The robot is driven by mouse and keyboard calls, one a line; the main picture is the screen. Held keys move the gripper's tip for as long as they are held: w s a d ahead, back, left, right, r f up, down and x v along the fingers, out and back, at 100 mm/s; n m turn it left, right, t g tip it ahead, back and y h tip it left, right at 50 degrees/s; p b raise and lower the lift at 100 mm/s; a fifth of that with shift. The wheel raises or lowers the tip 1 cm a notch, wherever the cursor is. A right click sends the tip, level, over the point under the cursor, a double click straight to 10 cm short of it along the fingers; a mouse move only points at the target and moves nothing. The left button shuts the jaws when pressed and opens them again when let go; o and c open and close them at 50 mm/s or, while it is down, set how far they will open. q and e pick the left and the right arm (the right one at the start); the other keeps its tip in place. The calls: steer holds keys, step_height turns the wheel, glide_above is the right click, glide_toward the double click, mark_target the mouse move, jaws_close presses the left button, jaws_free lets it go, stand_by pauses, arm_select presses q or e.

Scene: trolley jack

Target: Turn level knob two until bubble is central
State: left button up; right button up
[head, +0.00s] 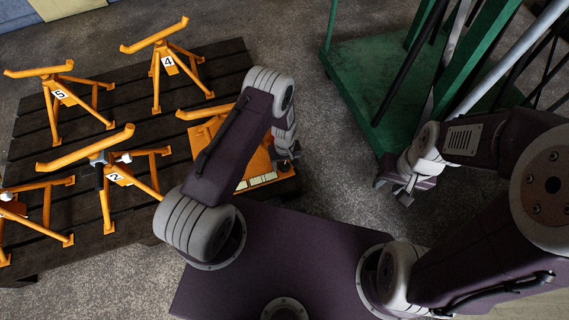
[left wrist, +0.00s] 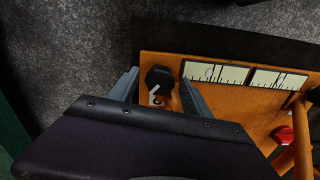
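A black knob (left wrist: 160,78) with a white pointer mark sits on the orange plate (left wrist: 235,112), at its left end in the left wrist view. A label below the knob is partly hidden, and I cannot read it. Two pale level vials with dark marks, a left one (left wrist: 215,73) and a right one (left wrist: 278,80), lie right of the knob. The bubbles are too small to place surely. My left gripper (head: 287,150) is open over the plate's right end, its fingers (left wrist: 159,91) apart on either side of the knob. My right gripper (head: 396,189) is open and empty.
Orange stands, including one marked 4 (head: 168,62) and one marked 5 (head: 58,94), stand on a dark slatted pallet (head: 215,62). A green trolley (head: 360,75) with upright poles is at the upper right. A red part (left wrist: 283,134) sits on the plate.

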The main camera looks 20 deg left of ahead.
mark_target(285, 165)
arm_select(q)
step_height(285, 165, up, 9)
steer(key=p, duration=0.5)
